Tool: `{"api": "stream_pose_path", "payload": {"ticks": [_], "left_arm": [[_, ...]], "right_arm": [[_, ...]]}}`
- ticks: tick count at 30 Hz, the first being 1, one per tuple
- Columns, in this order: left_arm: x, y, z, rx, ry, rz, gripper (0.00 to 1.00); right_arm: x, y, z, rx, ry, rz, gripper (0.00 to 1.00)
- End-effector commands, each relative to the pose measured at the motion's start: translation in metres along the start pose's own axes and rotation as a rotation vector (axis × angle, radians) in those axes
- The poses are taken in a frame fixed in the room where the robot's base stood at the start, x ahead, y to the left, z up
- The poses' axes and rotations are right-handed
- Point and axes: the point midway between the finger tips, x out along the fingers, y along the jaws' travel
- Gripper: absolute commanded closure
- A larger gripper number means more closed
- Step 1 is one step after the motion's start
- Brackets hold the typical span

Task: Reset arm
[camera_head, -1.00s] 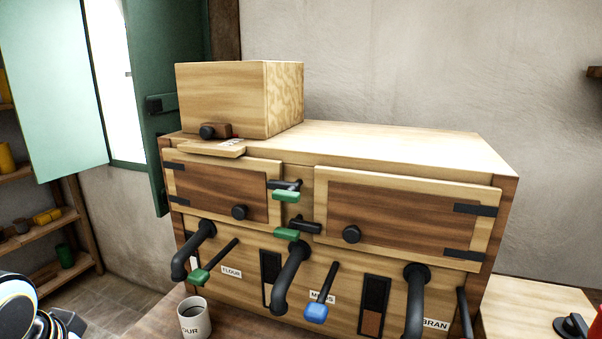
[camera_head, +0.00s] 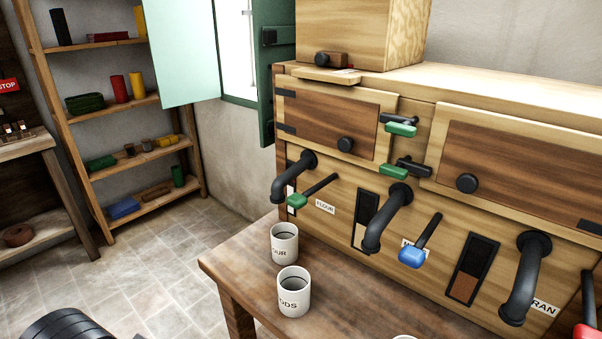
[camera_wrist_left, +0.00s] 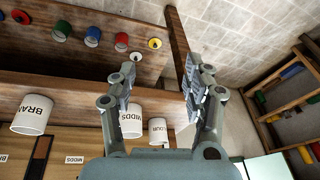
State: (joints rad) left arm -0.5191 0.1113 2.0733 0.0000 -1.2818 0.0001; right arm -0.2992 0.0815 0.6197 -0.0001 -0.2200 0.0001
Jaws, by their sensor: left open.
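My left gripper (camera_wrist_left: 158,78) shows in the left wrist view with its two fingers apart and nothing between them. The picture there is upside down. The white MIDDS cup (camera_wrist_left: 131,121) and FLOUR cup (camera_wrist_left: 158,130) appear beyond the fingers, and the BRAN cup (camera_wrist_left: 32,115) is off to the left. No contact with them shows. In the head view, a dark rounded part of my own arm sits at the bottom left, and the gripper itself is not seen. My right gripper is not in view.
In the head view, the flour cup (camera_head: 284,244) and midds cup (camera_head: 294,292) stand on the wooden table (camera_head: 240,290). The wooden mill cabinet (camera_head: 440,250) has black spouts and coloured levers. Shelves (camera_head: 125,105) stand at left, with clear tiled floor (camera_head: 165,250) before them.

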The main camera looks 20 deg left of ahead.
Motion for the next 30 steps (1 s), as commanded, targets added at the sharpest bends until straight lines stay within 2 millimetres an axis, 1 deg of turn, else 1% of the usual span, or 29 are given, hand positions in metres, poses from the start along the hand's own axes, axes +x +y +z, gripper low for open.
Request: {"api": "stream_pose_path", "payload": {"ticks": [1, 2, 5, 6, 8, 9, 11, 12, 14, 15, 18, 21, 24, 25, 27, 30], "left_arm": [[0.03, 0.001, 0.011, -0.002, -0.015, 0.0, 0.49], [0.046, 0.002, 0.016, -0.003, -0.02, 0.001, 0.49], [0.108, 0.004, 0.043, -0.007, -0.041, 0.002, 0.49], [0.138, 0.005, 0.058, -0.009, -0.053, 0.002, 0.49], [0.183, 0.008, 0.085, -0.013, -0.071, 0.003, 0.49], [0.211, 0.009, 0.104, -0.015, -0.082, 0.004, 0.49], [0.251, 0.012, 0.136, -0.018, -0.1, 0.005, 0.49], [0.276, 0.014, 0.159, -0.02, -0.112, 0.006, 0.49], [0.308, 0.018, 0.195, -0.023, -0.131, 0.008, 0.49], [0.327, 0.02, 0.218, -0.025, -0.142, 0.009, 0.49], [0.359, 0.026, 0.271, -0.029, -0.165, 0.012, 0.49], [0.375, 0.03, 0.308, -0.032, -0.181, 0.014, 0.49], [0.381, 0.032, 0.328, -0.033, -0.188, 0.015, 0.49], [0.381, 0.032, 0.331, -0.033, -0.189, 0.015, 0.49], [0.381, 0.032, 0.335, -0.033, -0.191, 0.015, 0.49], [0.38, 0.032, 0.335, -0.034, -0.19, 0.015, 0.49]], "right_arm": [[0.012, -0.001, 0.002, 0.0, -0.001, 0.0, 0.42], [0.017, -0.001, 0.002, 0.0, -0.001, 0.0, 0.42], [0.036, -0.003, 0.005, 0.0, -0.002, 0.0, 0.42], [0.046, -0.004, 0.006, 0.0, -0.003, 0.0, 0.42], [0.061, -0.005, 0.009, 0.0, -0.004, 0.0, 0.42], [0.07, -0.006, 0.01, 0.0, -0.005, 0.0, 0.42], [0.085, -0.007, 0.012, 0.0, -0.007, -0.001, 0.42], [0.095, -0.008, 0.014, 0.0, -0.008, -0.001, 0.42], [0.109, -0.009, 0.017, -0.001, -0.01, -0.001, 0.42], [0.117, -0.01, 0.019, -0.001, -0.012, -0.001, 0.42], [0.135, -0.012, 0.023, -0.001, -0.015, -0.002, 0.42], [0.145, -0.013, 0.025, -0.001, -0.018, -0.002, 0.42], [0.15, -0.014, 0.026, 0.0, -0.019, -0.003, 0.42], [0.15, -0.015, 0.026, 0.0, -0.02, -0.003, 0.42], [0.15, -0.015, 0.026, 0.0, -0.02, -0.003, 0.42], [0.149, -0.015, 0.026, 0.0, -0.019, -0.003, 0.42]]}}
